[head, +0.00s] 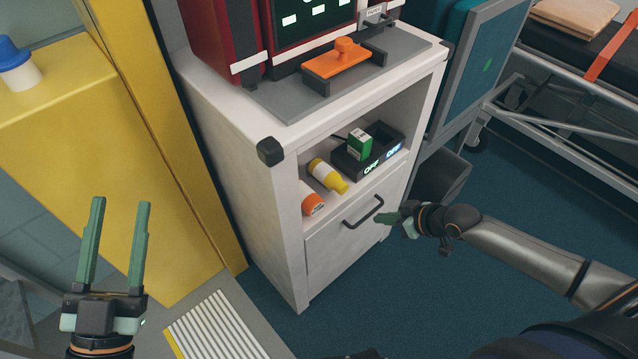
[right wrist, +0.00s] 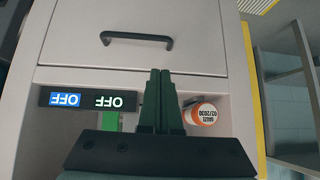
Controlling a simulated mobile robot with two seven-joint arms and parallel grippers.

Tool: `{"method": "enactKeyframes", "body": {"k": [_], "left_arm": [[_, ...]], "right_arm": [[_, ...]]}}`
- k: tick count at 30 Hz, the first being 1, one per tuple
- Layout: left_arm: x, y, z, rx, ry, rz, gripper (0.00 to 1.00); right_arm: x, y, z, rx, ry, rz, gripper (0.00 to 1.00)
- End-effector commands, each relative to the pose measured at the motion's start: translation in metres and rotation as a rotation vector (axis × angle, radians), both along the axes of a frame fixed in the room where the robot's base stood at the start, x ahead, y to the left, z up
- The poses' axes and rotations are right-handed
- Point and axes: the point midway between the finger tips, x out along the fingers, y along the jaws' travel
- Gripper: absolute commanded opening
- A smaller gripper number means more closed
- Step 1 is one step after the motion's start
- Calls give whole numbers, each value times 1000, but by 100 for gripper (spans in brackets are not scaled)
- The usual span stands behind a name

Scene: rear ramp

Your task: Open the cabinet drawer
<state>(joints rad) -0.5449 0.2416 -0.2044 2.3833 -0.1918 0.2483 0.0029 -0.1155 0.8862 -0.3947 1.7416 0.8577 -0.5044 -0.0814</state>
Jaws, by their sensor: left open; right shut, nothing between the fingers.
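The white cabinet (head: 236,150) stands in the middle of the head view. Its drawer (head: 345,238) is at the bottom, below an open shelf, and looks shut. The dark bar handle (head: 363,212) runs across the drawer's upper part; it also shows in the right wrist view (right wrist: 136,38), which sees the cabinet upside down. My right gripper (head: 393,219) is shut and empty, just right of the handle in the head view and apart from it. Its fingers also show in the right wrist view (right wrist: 160,74). My left gripper (head: 121,202) is open and empty at lower left, away from the cabinet.
A grey bin (head: 440,177) stands right of the cabinet. Blue floor is clear in front.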

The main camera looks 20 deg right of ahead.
Motion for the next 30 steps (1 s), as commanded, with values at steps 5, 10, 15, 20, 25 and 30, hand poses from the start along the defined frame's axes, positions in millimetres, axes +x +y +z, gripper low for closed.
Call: {"method": "enactKeyframes", "body": {"k": [5,10,15,20,25,30], "left_arm": [[-26,-6,12,2,-196,-40,50],[-38,-8,23,1,-273,-56,50],[-50,-11,29,-3,-342,-77,50],[-52,-12,17,-15,-350,-94,50],[-52,-13,4,-30,-338,-107,50],[-51,-14,-3,-41,-329,-115,50]], "right_arm": [[21,-39,-17,-33,10,-16,0],[29,-52,-16,-39,14,-28,0],[41,-47,-30,-34,15,-30,0],[60,-38,-53,-32,14,-29,0],[77,-30,-74,-35,15,-29,0],[88,-26,-84,-36,15,-29,0]]}}
